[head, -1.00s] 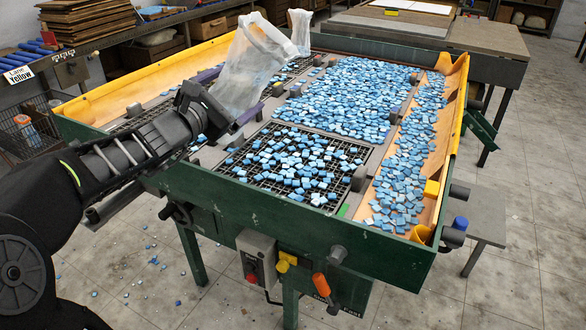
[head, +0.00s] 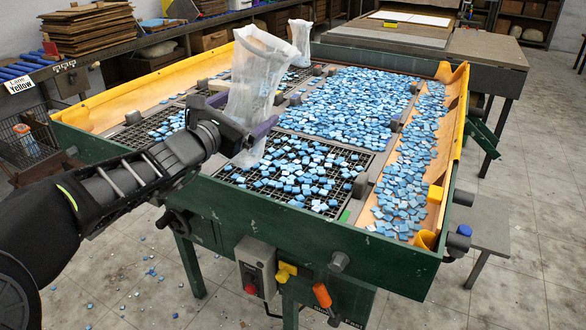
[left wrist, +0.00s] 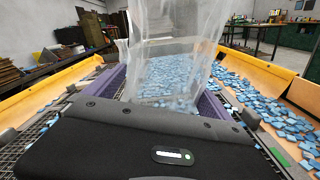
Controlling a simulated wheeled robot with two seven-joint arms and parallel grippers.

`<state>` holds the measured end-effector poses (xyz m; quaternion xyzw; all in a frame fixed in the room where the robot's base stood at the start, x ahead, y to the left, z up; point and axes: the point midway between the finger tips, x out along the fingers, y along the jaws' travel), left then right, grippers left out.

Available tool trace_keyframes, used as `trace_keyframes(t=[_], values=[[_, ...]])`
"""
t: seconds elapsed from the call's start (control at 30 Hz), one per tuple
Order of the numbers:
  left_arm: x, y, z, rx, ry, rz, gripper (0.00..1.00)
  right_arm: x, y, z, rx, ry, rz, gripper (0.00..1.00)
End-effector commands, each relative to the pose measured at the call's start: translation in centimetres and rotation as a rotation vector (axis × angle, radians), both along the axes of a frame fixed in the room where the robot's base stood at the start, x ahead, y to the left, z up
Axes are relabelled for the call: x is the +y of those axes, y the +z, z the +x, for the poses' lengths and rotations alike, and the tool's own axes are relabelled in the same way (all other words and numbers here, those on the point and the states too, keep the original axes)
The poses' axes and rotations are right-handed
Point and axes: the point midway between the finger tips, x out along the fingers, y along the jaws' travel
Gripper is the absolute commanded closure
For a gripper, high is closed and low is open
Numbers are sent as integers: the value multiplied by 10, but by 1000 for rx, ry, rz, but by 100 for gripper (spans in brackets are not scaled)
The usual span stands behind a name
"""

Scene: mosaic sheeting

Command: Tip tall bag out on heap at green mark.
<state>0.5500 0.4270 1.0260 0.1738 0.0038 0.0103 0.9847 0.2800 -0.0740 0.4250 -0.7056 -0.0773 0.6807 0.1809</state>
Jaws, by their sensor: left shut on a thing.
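My left gripper (head: 240,115) is shut on a tall, translucent whitish bag (head: 257,72), its purple fingers on either side. The bag stands nearly upright, its lower end at the left edge of a loose heap of blue tiles (head: 300,172) on the front mesh panel. In the left wrist view the bag (left wrist: 170,40) rises between the fingers (left wrist: 160,95). Blue shows through its lower part; I cannot tell whether tiles are inside or behind it. A small green mark (head: 345,215) lies at the front right corner of that panel, and also shows in the left wrist view (left wrist: 280,157). My right gripper is out of view.
Another clear bag (head: 300,42) stands behind, at the table's far side. A wide spread of blue tiles (head: 350,105) covers the middle, and more lie in the right wooden trough (head: 402,190). Grey blocks (head: 361,186) edge the panels. The green table rim (head: 290,225) runs along the front.

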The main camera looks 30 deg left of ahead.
Motion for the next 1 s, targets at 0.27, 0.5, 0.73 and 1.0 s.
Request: trace_keyframes(t=[0.27, 0.5, 0.73, 1.0], values=[[0, 29, 0, -1, 1, 1, 72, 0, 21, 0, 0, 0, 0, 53], [0, 44, 0, 0, 1, 0, 72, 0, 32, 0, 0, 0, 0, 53], [0, 44, 0, -1, 1, 0, 72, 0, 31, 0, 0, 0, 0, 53], [0, 43, 0, 0, 1, 0, 72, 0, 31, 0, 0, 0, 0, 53]])
